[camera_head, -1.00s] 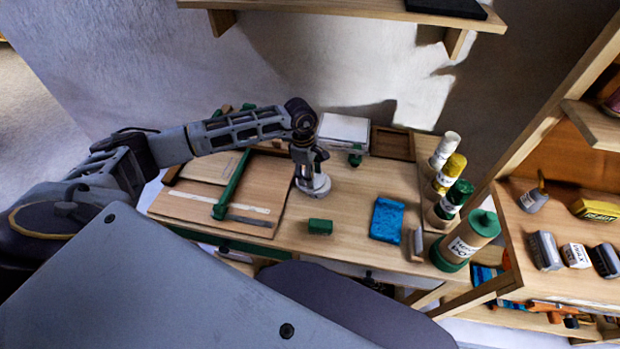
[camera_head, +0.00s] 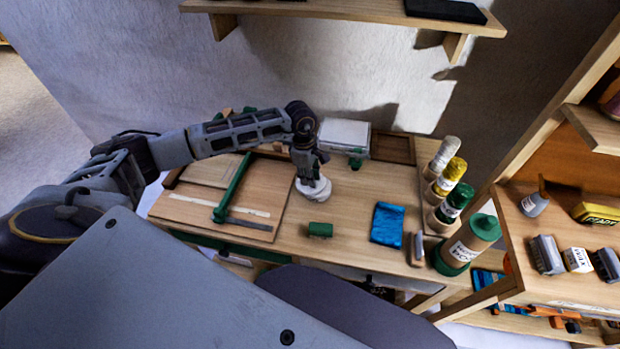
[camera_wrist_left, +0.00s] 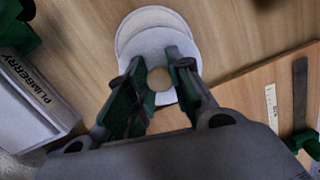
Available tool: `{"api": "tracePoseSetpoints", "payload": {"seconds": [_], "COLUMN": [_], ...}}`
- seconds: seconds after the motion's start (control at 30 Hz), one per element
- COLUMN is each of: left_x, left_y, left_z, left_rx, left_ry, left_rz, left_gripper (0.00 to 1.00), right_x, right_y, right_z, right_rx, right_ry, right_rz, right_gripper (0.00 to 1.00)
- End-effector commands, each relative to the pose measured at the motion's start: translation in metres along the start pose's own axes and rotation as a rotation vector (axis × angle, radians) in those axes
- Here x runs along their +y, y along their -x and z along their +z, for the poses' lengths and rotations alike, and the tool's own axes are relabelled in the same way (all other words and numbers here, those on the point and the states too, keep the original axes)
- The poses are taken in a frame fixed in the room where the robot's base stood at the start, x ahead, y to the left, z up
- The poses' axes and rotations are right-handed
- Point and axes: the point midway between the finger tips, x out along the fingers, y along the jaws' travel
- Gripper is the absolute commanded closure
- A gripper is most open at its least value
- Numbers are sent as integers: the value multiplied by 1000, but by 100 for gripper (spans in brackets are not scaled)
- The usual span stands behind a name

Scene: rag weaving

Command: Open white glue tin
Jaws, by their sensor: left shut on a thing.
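The white glue tin (camera_head: 313,192) stands on the wooden workbench (camera_head: 350,215), right below my left gripper (camera_head: 311,175). The left wrist view shows two overlapping white rounds, a tin edge (camera_wrist_left: 150,16) behind and a nearer lid (camera_wrist_left: 155,40). A small round knob (camera_wrist_left: 158,79) sits between the green fingers of my left gripper (camera_wrist_left: 158,70), which is shut on it. The two rounds look offset; I cannot tell whether the lid is clear of the tin. The fingers hide part of the lid. My right gripper is not in view.
A green block (camera_head: 320,230) and a blue packet (camera_head: 387,223) lie in front and to the right. Several bottles stand on the right, including a large green-capped one (camera_head: 468,243). A board with a green bar (camera_head: 232,188) lies left. A white box (camera_head: 343,135) is behind.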

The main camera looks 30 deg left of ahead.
Motion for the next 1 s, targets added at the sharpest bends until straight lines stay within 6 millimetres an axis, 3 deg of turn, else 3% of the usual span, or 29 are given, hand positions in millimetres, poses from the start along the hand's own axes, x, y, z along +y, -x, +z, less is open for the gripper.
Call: {"api": "tracePoseSetpoints", "payload": {"seconds": [0.17, 0.7, 1.0], "left_x": [1, 1, 0], "left_y": [14, 85, 97], "left_z": [1, 10, 12], "left_rx": [1, 0, 1], "left_ry": [1, 0, 0], "left_rz": [2, 2, 1], "left_gripper": [95, 95, 95], "right_x": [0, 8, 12], "right_y": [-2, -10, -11], "right_z": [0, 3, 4], "right_rx": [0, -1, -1], "right_ry": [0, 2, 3], "right_rz": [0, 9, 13], "right_gripper": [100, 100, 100]}}
